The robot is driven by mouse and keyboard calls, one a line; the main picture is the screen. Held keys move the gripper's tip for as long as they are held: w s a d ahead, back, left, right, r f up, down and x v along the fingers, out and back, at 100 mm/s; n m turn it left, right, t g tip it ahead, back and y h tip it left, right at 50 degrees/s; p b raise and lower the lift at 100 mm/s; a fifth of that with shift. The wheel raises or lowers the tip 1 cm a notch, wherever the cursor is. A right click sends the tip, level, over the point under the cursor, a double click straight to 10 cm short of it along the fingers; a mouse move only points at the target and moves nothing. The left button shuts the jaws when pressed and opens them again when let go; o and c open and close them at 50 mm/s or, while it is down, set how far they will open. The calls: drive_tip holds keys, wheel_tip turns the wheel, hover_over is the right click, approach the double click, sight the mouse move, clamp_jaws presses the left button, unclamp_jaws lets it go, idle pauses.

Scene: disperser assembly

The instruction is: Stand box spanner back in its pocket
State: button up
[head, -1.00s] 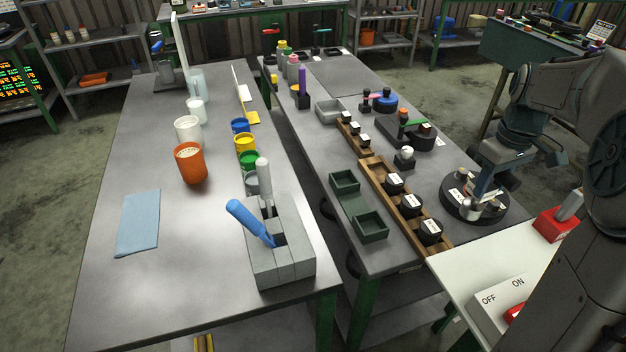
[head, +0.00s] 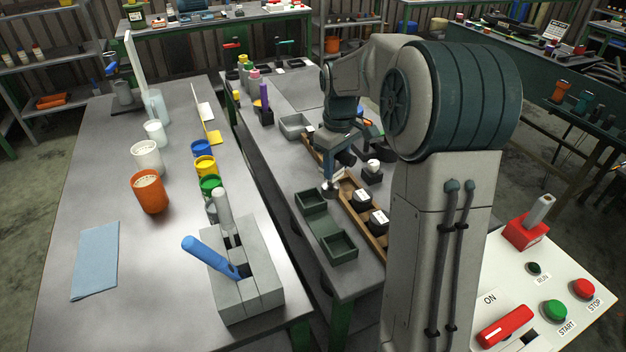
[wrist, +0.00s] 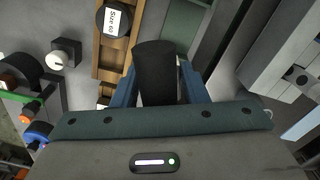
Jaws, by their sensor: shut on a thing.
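My gripper (head: 333,180) is shut on a dark cylinder (wrist: 155,70), apparently the box spanner's handle. In the wrist view it sits between the blue fingers. In the head view the grip is small and partly hidden by the fingers, with a pale part showing below. My gripper is over the right table, between the green trays and the wooden rack. The grey pocket block (head: 235,295) stands on the left table, apart from my gripper. A white-handled tool (head: 223,210) stands in it and a blue-handled tool (head: 205,254) leans in it.
Green trays (head: 324,224) and the wooden rack (head: 350,186) with black labelled pieces lie near my gripper. A gap separates the two tables. An orange cup (head: 150,195) and coloured pots stand behind the block. The left table's front is clear beside a blue cloth (head: 95,260).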

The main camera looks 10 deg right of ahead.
drive_tip(key=w+a+f+p, duration=0.1)
drive_tip(key=w+a+f, duration=0.3)
drive_tip(key=f, duration=0.3)
drive_tip(key=shift+w+f, duration=0.25)
drive_tip(key=shift+a, duration=0.1)
drive_tip(key=shift+f, duration=0.2)
drive_tip(key=o, duration=1.3)
